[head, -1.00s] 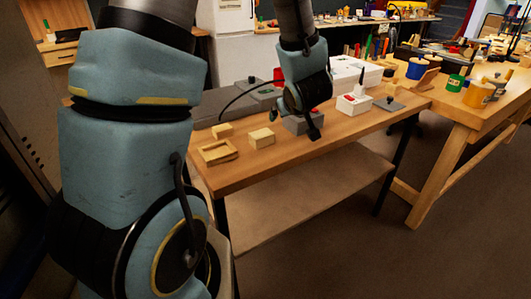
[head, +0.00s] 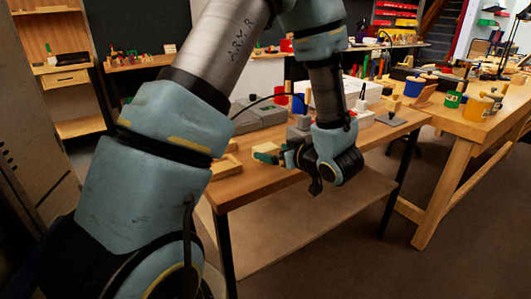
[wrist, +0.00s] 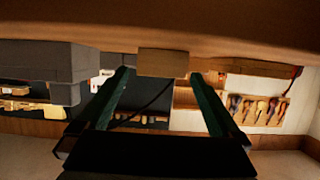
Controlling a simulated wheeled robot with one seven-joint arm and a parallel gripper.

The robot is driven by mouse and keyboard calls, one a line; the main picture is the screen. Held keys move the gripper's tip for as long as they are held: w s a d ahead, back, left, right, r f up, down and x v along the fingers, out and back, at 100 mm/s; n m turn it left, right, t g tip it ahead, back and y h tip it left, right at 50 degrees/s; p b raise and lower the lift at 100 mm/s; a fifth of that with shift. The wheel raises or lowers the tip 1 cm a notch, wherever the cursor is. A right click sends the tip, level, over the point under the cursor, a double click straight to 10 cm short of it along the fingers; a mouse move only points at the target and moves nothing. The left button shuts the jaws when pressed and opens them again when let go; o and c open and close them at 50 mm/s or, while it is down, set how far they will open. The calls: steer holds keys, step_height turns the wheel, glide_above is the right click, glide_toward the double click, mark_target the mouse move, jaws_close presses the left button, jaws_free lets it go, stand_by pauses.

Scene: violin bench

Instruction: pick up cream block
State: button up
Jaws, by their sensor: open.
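The cream block (head: 267,147) sits on the wooden bench top, partly hidden by my gripper in the head view. In the wrist view, which appears upside down, the block (wrist: 163,62) shows as a tan box against the bench surface. My gripper (head: 266,156) is low over the bench beside the block. Its two green fingers (wrist: 160,76) are spread apart, with the block showing between their tips. I cannot tell whether the tips reach around it, and no contact is clear.
A wooden tray (head: 224,167) lies at the bench's left end, partly behind my arm. Grey boxes (head: 258,117) stand at the back and appear large in the wrist view (wrist: 50,62). A grey plate (head: 391,119) lies to the right.

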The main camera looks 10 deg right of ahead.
mark_target(269, 150)
steer(key=x, duration=0.4)
steer(key=shift+w+a, duration=0.25)
steer(key=shift+a, duration=0.05)
steer(key=c, duration=1.2)
steer(key=shift+o, duration=0.2)
